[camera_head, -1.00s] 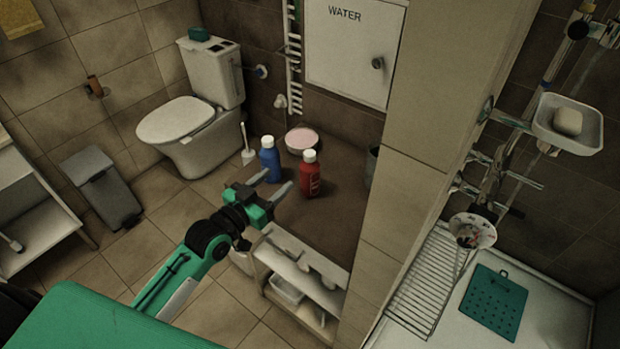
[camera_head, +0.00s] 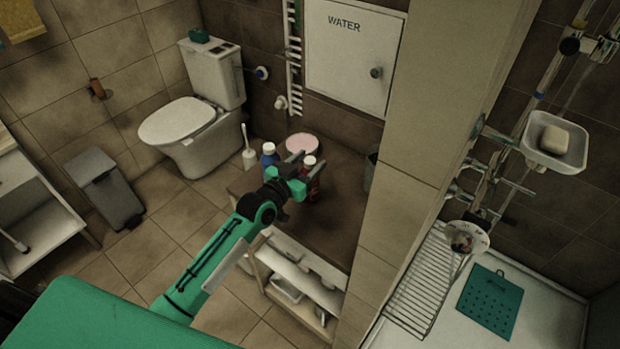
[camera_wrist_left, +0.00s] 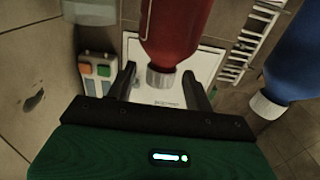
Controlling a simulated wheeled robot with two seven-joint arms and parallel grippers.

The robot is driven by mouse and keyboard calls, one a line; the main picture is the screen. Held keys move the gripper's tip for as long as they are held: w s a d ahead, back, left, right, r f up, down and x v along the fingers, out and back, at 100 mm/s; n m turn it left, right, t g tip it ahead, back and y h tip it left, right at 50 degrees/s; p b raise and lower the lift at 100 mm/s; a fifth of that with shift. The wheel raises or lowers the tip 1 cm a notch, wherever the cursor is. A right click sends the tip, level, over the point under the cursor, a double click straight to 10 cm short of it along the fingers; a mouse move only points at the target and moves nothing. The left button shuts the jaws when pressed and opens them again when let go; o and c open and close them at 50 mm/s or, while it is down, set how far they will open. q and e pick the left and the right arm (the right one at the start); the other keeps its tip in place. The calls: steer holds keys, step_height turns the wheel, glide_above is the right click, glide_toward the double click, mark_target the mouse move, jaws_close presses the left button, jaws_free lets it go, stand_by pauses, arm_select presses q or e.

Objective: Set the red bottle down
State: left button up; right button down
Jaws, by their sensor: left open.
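The red bottle (camera_head: 314,187) with a white cap stands upright on the brown top of the low shelf unit (camera_head: 330,222), partly hidden by my left gripper. My left gripper (camera_head: 306,162) is open at the bottle's upper part. In the left wrist view the red bottle (camera_wrist_left: 177,28) shows with its cap between the two open fingers (camera_wrist_left: 160,85), with gaps on both sides; I see no grip on it. My right gripper is not in view.
A blue bottle (camera_head: 269,153) stands just left of my left gripper; it is also close by in the wrist view (camera_wrist_left: 297,50). A round pink-topped container (camera_head: 302,143) is behind. A tiled wall (camera_head: 390,200) rises to the right. The shelf top's front is clear.

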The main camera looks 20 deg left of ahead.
arm_select(q)
steer(key=shift+w+d, duration=0.15)
steer(key=shift+w, duration=0.3)
jaws_close()
